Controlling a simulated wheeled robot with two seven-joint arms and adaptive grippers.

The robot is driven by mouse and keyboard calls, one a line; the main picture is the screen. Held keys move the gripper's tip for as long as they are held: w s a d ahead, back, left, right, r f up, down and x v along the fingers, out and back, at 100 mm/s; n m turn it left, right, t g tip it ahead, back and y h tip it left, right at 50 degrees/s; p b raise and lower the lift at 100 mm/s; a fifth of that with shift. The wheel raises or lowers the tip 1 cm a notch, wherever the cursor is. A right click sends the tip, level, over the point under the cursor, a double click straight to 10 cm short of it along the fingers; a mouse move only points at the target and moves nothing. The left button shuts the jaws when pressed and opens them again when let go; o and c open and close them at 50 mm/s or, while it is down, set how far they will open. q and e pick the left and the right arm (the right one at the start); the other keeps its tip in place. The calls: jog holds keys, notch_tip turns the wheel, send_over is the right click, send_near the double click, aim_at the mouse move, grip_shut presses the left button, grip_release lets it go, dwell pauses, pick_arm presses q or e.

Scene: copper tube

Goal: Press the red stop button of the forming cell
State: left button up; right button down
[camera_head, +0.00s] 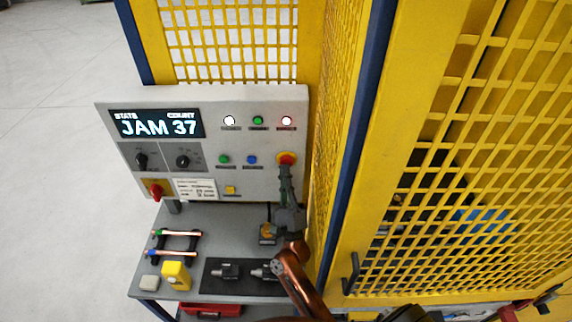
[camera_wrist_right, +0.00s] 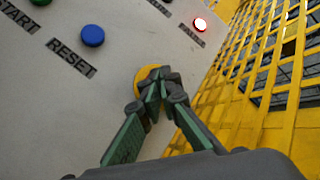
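The red stop button (camera_head: 287,156) sits on a yellow round base at the right side of the grey control panel (camera_head: 215,185) in the head view. My right gripper (camera_head: 285,168) reaches up to it from below, with its fingertips at the button. In the right wrist view the fingertips (camera_wrist_right: 157,82) are together in front of the yellow base (camera_wrist_right: 141,79). They hide the red cap there, so I cannot tell whether they touch it or press it in. My right gripper looks shut and empty. My left gripper is not in view.
The display (camera_head: 157,124) reads JAM 37. A blue button (camera_head: 252,159), a green button (camera_head: 224,159) and a lit red lamp (camera_head: 287,121) are near. A yellow mesh fence (camera_head: 340,110) stands close on the right. The bench (camera_head: 216,222) below holds copper tubes (camera_head: 178,233) and a yellow block (camera_head: 176,275).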

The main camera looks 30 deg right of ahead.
jog(key=shift+s+a+f, duration=0.1)
jog(key=shift+s+a, duration=0.35)
jog(key=shift+s, duration=0.25)
jog(key=shift+s+a+r, duration=0.1)
jog(key=shift+s+a, duration=0.35)
jog(key=shift+s, duration=0.3)
jog(key=shift+s+a+f, duration=0.1)
jog(key=shift+s+a, duration=0.35)
jog(key=shift+s, duration=0.25)
jog(key=c, duration=2.7)
grip_release()
jog(key=shift+c, duration=0.2)
